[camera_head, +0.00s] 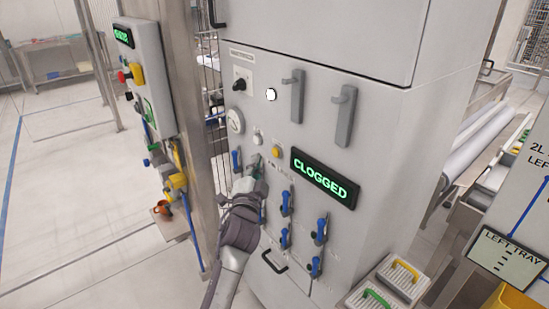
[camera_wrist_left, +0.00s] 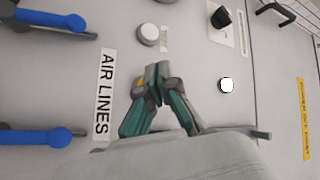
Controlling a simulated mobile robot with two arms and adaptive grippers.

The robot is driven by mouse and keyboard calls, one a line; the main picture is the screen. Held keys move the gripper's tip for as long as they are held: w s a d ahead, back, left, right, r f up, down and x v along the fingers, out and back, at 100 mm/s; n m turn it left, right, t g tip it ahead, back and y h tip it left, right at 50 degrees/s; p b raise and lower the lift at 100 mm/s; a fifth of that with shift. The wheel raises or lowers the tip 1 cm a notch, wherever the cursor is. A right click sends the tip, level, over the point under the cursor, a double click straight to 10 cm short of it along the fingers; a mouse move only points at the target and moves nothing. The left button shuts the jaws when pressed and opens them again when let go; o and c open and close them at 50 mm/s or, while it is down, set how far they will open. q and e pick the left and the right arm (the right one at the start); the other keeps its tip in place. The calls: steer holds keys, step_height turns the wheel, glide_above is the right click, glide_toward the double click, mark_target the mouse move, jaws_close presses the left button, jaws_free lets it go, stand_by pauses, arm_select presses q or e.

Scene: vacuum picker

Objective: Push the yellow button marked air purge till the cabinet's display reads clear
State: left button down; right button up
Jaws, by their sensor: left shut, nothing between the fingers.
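The cabinet's display (camera_head: 325,178) reads CLOGGED in green letters. The yellow button (camera_head: 276,152) sits on the cabinet front, left of the display. In the left wrist view only a sliver of the yellow button (camera_wrist_left: 138,83) shows beside the fingers; its marking cannot be read. My left gripper (camera_head: 254,165) is shut and empty, close to the panel, just left of and below the button in the head view. In the wrist view the closed fingertips (camera_wrist_left: 158,75) partly cover the button. I cannot tell whether they touch it. My right gripper is not in view.
A white button (camera_head: 257,139), a gauge (camera_head: 235,121) and a white lamp (camera_head: 271,94) are close by. Blue-handled valves (camera_head: 287,203) stick out below, near the AIR LINES label (camera_wrist_left: 104,92). A post with a control box (camera_head: 143,75) stands to the left.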

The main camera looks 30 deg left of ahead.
mark_target(275, 152)
arm_select(q)
steer(key=shift+w+d+b, duration=0.2)
steer(key=shift+w+d, duration=0.05)
steer(key=shift+w, duration=0.35)
steer(key=shift+w+d+b, duration=0.15)
steer(key=shift+w+d, duration=0.1)
steer(key=shift+w, duration=0.3)
stand_by(0.4)
steer(key=shift+w, duration=0.15)
steer(key=shift+w+d, duration=0.15)
steer(key=shift+w, duration=0.1)
steer(key=shift+w+d+b, duration=0.15)
steer(key=shift+w+b, duration=0.15)
steer(key=shift+b, duration=0.1)
stand_by(0.7)
steer(key=shift+s+r, duration=0.1)
steer(key=shift+s, duration=0.05)
steer(key=shift+s+a+p, duration=0.3)
steer(key=shift+s+p, duration=0.15)
steer(key=shift+s, duration=0.15)
